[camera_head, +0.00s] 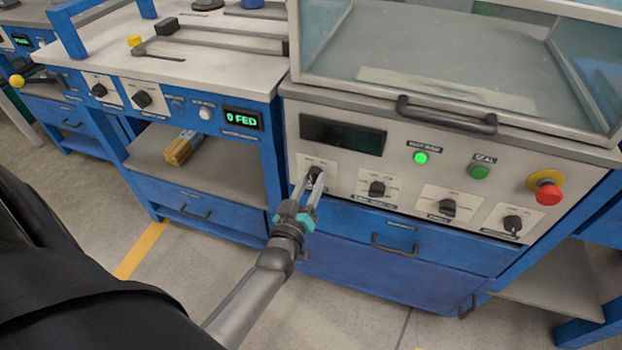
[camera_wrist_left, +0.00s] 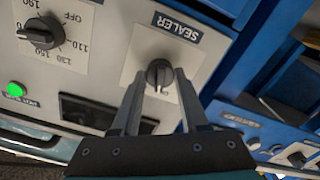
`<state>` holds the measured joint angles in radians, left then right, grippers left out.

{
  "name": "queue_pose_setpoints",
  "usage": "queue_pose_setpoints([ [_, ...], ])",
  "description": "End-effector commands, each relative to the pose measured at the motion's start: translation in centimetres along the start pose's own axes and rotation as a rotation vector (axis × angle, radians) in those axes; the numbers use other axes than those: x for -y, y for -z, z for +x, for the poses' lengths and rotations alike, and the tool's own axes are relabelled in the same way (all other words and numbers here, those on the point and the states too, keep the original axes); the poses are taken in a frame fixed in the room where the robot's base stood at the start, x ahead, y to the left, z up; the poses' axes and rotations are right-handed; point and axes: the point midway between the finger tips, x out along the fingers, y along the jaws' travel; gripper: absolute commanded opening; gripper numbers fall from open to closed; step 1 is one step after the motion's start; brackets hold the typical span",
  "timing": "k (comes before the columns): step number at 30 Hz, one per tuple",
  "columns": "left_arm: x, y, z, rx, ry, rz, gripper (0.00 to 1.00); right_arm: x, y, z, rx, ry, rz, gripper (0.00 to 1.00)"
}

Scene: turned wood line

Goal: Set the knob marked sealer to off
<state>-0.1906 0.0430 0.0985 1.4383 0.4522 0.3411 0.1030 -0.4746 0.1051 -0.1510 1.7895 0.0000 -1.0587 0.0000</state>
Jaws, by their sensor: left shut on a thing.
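The sealer knob (camera_wrist_left: 159,74) is a dark grey rotary knob on a pale square plate, with a label reading SEALER beside it in the left wrist view. In the head view the knob (camera_head: 315,174) is at the left end of the machine's front panel. My left gripper (camera_head: 312,184) is at the knob, its two fingers closed on either side of it. The fingers (camera_wrist_left: 159,82) also show in the left wrist view. The position marks on the knob's plate are mostly hidden or too small to read. My right gripper is not in view.
Right of it are more knobs (camera_head: 377,188), a lit green button (camera_head: 421,158) and a red stop button (camera_head: 548,194). A dark display (camera_head: 342,134) and a bar handle (camera_head: 446,115) are above. A blue drawer (camera_head: 400,243) is below. Another workbench (camera_head: 215,55) stands left.

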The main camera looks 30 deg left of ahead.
Motion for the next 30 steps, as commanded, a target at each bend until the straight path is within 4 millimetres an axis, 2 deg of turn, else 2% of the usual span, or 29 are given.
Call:
queue_pose_setpoints([
  [12, 0.0, 0.1, 0.0, -0.001, 0.0, -0.24, 0.0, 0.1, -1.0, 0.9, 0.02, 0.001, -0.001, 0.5],
  [30, 0.0, 0.0, 0.0, -0.001, 0.0, -0.296, 0.0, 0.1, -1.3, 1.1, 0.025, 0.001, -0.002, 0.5],
])
